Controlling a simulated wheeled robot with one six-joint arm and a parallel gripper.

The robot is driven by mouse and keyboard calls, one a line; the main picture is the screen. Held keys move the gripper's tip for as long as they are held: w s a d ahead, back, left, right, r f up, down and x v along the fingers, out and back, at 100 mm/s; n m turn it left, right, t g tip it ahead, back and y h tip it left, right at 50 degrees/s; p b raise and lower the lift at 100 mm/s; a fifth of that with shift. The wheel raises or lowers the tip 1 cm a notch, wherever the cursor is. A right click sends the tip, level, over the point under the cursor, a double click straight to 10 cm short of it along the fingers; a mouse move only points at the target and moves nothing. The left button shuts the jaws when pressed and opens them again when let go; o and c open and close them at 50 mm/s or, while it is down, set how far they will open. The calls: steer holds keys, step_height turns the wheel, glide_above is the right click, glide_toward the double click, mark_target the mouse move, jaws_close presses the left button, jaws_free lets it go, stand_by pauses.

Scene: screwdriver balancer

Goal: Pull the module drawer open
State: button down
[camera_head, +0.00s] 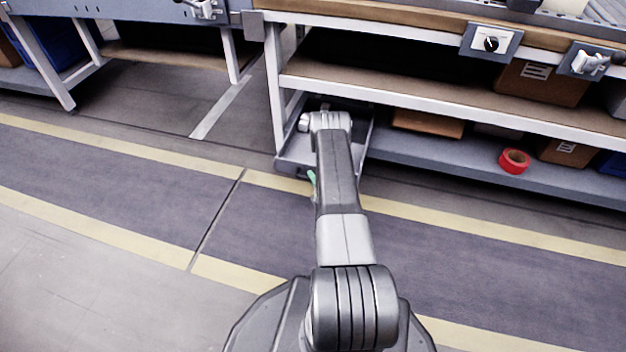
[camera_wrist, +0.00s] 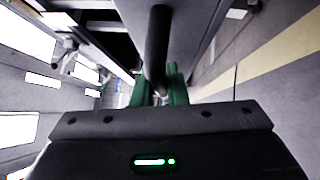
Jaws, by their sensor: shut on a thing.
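The module drawer (camera_head: 291,159) is a grey tray low under the workbench at the centre of the head view. Its front part stands out past the bench leg, and its inside partly shows. My arm covers much of its front. My gripper (camera_wrist: 161,88) has green fingers closed around a dark round bar, the drawer handle (camera_wrist: 157,45), in the wrist view. In the head view only a bit of green finger shows beside my arm, at the drawer's front. The contact at the fingertips is partly hidden.
The workbench shelf (camera_head: 450,100) is above the drawer. A red tape roll (camera_head: 515,161) and boxes (camera_head: 428,122) sit on the lower shelf at right. A bench leg (camera_head: 275,85) rises just left of the drawer. The floor in front, with yellow lines, is clear.

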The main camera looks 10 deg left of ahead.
steer(key=c, duration=1.5)
jaws_free()
steer(key=shift+o, duration=0.2)
steer(key=p+v, duration=0.2)
steer(key=v, duration=0.5)
steer(key=shift+s+d, duration=0.2)
steer(key=shift+f, duration=0.1)
steer(key=b+x, duration=0.2)
steer(key=x, duration=0.5)
steer(key=shift+w+a, duration=0.2)
steer(key=shift+w, duration=0.2)
